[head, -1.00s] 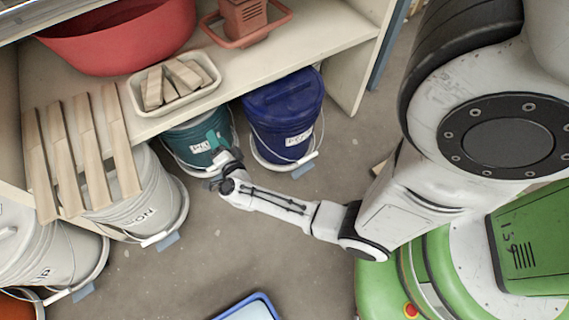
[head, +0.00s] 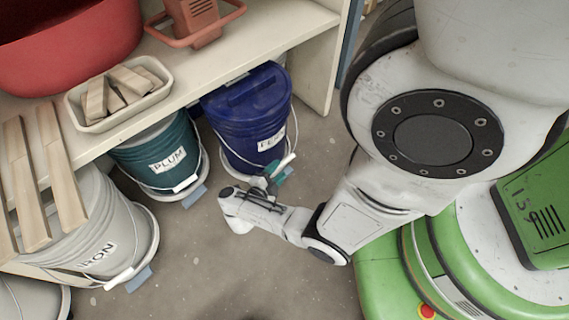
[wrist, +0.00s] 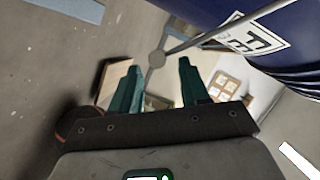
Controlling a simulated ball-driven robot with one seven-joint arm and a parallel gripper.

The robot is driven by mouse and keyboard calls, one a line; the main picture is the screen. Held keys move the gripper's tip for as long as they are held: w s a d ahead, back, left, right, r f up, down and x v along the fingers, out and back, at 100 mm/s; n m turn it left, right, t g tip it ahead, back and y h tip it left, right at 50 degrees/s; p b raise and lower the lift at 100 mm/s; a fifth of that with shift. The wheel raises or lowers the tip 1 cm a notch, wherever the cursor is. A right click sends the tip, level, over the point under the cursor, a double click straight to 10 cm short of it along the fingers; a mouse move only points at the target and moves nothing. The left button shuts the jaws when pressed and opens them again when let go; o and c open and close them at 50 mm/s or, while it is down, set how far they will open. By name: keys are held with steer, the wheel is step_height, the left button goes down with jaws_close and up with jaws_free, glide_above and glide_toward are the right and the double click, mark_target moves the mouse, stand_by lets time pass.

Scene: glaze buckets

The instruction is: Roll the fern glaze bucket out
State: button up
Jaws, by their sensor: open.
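The fern glaze bucket (head: 240,110) is dark blue and stands upright under the shelf in the head view. Its white label, partly hidden, starts with "FE"; the label also shows upside down in the wrist view (wrist: 255,38). A thin wire handle with a white grip (head: 285,161) hangs at its front. My gripper (head: 268,180) is low in front of the bucket, beside that grip. In the wrist view my gripper (wrist: 160,85) has its two teal fingers apart. A grey rod with a rounded end lies just beyond them, and I cannot tell whether they touch.
A teal bucket (head: 165,150) labelled PLUM stands left of the blue one. A grey-white bucket (head: 85,215) labelled IRON is farther left. The shelf (head: 235,50) overhangs the buckets; its upright panel (head: 318,75) is to the right. Open floor (head: 200,265) lies in front.

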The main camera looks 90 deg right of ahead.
mark_target(281, 166)
steer(key=b+x, duration=0.1)
steer(key=x, duration=0.4)
steer(key=shift+s+d+b, duration=0.2)
steer(key=shift+d+b, duration=0.1)
jaws_close()
stand_by(0.4)
